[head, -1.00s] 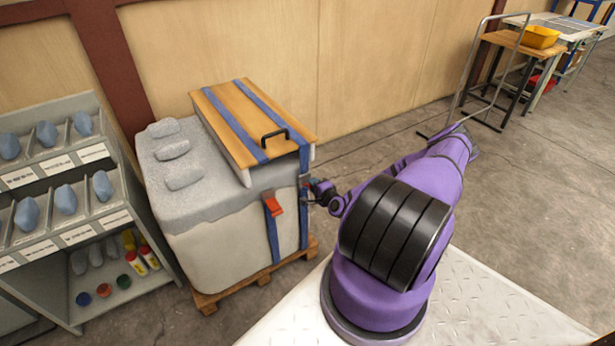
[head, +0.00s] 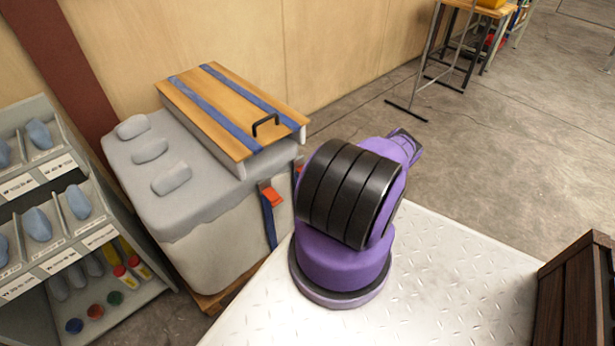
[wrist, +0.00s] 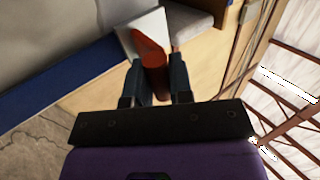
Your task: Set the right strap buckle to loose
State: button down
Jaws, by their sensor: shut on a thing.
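The crate has a wooden lid (head: 215,95) with two blue straps. The left strap buckle (head: 272,196) has a red lever on the front wall. The right strap buckle shows only as a red sliver (head: 298,167) beside my arm, which hides the rest in the head view. In the wrist view, my gripper (wrist: 156,72) has its two dark fingers on both sides of the red lever of the right buckle (wrist: 150,50) and is shut on it. A pale plate (wrist: 145,25) is behind the lever. My gripper is hidden in the head view.
A shelf rack (head: 60,235) with blue-grey pieces and coloured jars stands left of the crate. Grey pads (head: 150,150) lie on the crate top. A dark wooden box (head: 580,290) is at the lower right. Open floor (head: 480,150) lies behind my arm.

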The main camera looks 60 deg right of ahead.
jog(key=shift+w+d+f+h, duration=0.1)
jog(key=shift+f+h, duration=0.05)
jog(key=shift+h, duration=0.15)
jog(key=c, duration=1)
grip_release()
jog(key=shift+t, duration=0.3)
jog(key=v, duration=0.2)
jog(key=shift+s+d+f, duration=0.1)
jog(key=shift+s+f, duration=0.15)
jog(key=shift+s, duration=0.1)
